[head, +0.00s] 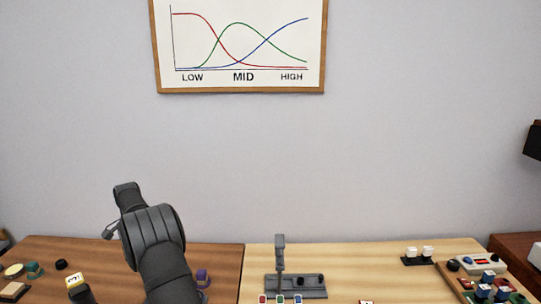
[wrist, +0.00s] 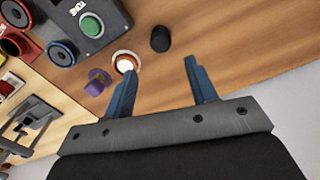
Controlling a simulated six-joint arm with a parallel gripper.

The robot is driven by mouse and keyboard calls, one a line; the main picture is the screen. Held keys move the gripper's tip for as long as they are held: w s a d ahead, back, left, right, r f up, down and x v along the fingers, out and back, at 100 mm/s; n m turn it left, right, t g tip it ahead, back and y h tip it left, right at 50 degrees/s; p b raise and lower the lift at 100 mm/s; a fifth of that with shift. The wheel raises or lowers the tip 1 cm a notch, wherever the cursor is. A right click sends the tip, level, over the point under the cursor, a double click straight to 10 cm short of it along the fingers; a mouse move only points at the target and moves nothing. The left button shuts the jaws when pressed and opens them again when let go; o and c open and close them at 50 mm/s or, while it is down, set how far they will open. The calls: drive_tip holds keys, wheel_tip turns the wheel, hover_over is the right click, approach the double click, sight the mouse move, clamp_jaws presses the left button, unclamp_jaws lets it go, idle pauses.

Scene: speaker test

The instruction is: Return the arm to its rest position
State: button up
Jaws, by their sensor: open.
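My arm (head: 155,245) stands raised over the left, darker part of the table in the head view. My gripper's fingers cannot be made out in that view. In the wrist view my gripper (wrist: 160,66) shows two blue fingers spread apart with nothing between them. Wooden table top lies beyond the fingertips. An orange-rimmed round piece with a bright white middle (wrist: 126,61) lies just beyond the left finger, partly behind it. A black cylinder (wrist: 159,39) lies on the wood past the gap between the fingers.
A grey box with a green button (wrist: 91,26) and a blue-rimmed round part (wrist: 62,53) lie upper left in the wrist view. A purple piece (head: 203,278) lies right of my arm. A grey stand (head: 280,262) and crowded tray (head: 490,284) are farther right.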

wheel_tip(320, 180, down, 12)
drive_tip(key=shift+r, duration=0.15)
wheel_tip(320, 180, up, 4)
drive_tip(key=shift+r, duration=0.15)
drive_tip(key=d+r, duration=0.7)
drive_tip(key=d, duration=0.4)
wheel_tip(320, 180, up, 11)
drive_tip(key=w+d, duration=0.1)
drive_tip(key=w+d+r+m, duration=0.1)
drive_tip(key=d+m, duration=0.4)
drive_tip(key=d, duration=2.6)
drive_tip(key=shift+w+d, duration=0.3)
drive_tip(key=shift+w, duration=0.1)
drive_tip(key=shift+o, duration=0.5)
